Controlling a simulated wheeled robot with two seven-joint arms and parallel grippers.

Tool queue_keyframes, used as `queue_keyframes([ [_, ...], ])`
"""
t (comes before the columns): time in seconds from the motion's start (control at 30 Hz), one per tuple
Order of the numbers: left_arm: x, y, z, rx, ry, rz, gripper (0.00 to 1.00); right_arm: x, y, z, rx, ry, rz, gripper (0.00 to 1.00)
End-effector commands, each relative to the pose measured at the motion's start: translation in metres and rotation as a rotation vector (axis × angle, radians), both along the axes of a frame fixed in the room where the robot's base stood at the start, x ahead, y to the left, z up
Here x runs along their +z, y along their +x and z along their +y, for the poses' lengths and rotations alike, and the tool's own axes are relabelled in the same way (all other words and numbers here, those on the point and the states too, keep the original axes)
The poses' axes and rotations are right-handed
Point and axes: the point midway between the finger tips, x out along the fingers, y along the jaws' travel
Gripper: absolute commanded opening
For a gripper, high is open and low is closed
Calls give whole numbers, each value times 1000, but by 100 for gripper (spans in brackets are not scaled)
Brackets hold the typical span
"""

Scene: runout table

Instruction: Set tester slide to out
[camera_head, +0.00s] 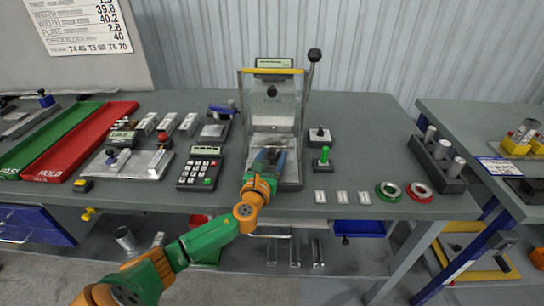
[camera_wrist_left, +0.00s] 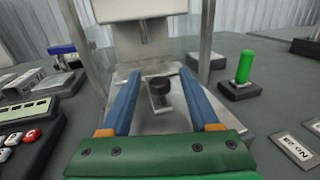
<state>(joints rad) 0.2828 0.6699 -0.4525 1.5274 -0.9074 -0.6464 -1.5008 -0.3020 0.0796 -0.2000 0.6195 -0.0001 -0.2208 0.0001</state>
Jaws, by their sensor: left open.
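The tester (camera_head: 273,95) stands at the middle of the table, with a clear guard, a yellow top edge and a tall lever with a black ball at its right. My left gripper (camera_head: 268,156) reaches into the tester's front from below. Its blue fingers (camera_wrist_left: 158,80) are open, one on each side of the knob in the picture, with visible gaps. I cannot tell whether they are at the knob's height. In the head view, the gripper hides the knob and part of the slide.
A calculator-like keypad (camera_head: 201,170) stands left. Small labels (camera_head: 341,197) and two rings (camera_head: 388,191) lie at the front right. Red (camera_head: 88,139) and green trays lie far left.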

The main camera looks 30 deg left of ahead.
Motion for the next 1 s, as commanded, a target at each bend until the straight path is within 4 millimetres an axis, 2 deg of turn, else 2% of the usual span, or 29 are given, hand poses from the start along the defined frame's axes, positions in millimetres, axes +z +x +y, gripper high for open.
queue_keyframes([
  [0.17, 0, 0, 0, 0, 0, 0, 62, 0, 1, 0, 0, 0, -1, 45],
  [0.27, 0, 0, 0, 0, 0, 0, 40, 0, 1, 0, 0, 0, -2, 45],
  [0.4, 0, 0, 0, 0, 0, 0, 2, 0, 1, 0, 0, 0, -2, 45],
  [0.43, 0, 0, 0, 0, 0, 0, 0, 0, 1, 0, 0, 0, -2, 45],
  [1.0, 0, 0, 0, 1, 0, 0, 0, 0, 2, 0, 0, 0, -4, 45],
])
